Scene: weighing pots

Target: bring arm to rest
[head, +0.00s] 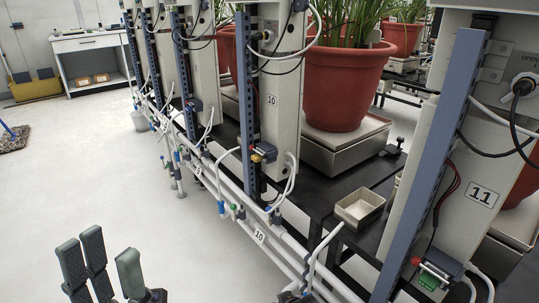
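My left gripper (106,258) shows at the bottom left of the head view. Its dark grey fingers point up and stand apart, with nothing between them. It is over the pale floor (120,190), clear of the rack and pots. The rest of my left arm is below the frame.
A rack with pale columns, blue-grey rails, white pipes (276,255), valves and cables runs along the right. A red pot (345,85) with green plants stands on a scale (345,155). A small open metal box (360,208) sits in front. Open floor lies left.

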